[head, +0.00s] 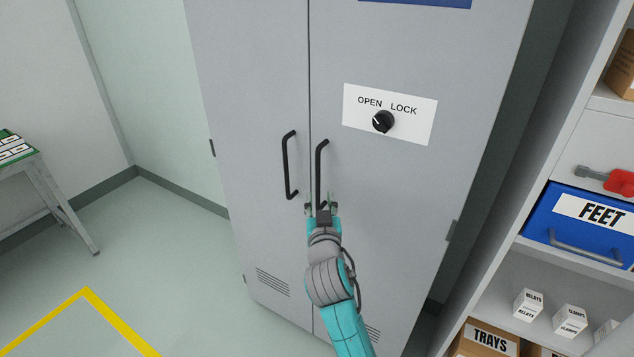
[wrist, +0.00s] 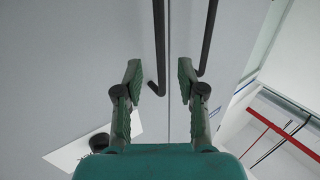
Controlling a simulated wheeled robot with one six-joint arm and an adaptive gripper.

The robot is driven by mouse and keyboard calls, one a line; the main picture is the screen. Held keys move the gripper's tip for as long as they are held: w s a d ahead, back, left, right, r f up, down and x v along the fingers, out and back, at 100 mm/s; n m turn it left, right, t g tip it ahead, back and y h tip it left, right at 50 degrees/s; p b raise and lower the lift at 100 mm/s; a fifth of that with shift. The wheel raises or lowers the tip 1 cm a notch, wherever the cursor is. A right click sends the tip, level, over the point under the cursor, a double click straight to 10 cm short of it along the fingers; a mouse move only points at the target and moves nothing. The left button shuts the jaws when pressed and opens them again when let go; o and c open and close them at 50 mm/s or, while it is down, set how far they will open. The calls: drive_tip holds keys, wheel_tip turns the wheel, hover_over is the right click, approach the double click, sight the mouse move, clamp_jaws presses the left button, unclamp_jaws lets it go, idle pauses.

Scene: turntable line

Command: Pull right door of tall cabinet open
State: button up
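The tall grey cabinet's right door (head: 400,190) is shut, flush with the left door (head: 250,110) along the centre seam. Its black bar handle (head: 319,165) stands just right of the seam. My gripper (head: 320,206) is open at the lower part of this handle, which it partly hides. In the wrist view the right door's handle (wrist: 160,45) runs down to a bent end between the spread fingers of my gripper (wrist: 159,82). I cannot tell whether they touch it. The left door's handle (head: 288,165) is beside it. A black knob (head: 383,121) sits on an OPEN/LOCK plate (head: 412,123), its mark seemingly towards OPEN.
A shelf unit stands close on the right, with a blue FEET bin (head: 575,222), small white boxes (head: 528,304) and a TRAYS carton (head: 487,340). A table (head: 45,180) stands at the far left. The floor (head: 160,250) left of the cabinet is clear, with yellow marking (head: 85,291).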

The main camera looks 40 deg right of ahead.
sight(318, 184)
drive_tip(key=x, duration=0.8)
drive_tip(key=shift+d, duration=0.1)
clamp_jaws()
